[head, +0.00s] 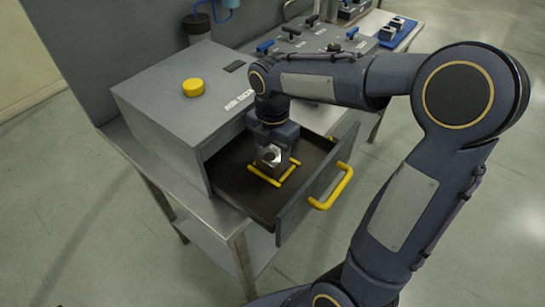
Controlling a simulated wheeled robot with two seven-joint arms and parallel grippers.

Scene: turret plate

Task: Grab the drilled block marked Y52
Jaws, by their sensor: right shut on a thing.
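The drawer (240,196) of the grey box is pulled open, with a yellow handle (334,188) on its front. Inside it a metal drilled block (267,166) stands within a yellow frame marked on the drawer floor. Its marking is too small to read. My right gripper (269,151) points down into the drawer from above and is shut on the block. The block appears low, at or near the drawer floor; I cannot tell if it touches it. My left gripper is not in view.
The grey box (165,103) bears a yellow knob (193,87) and lettering. Behind it are a panel with several blue-handled levers (292,30) and a blue mat (398,36) with small blocks. The metal table (150,165) ends at the front; open floor lies beyond.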

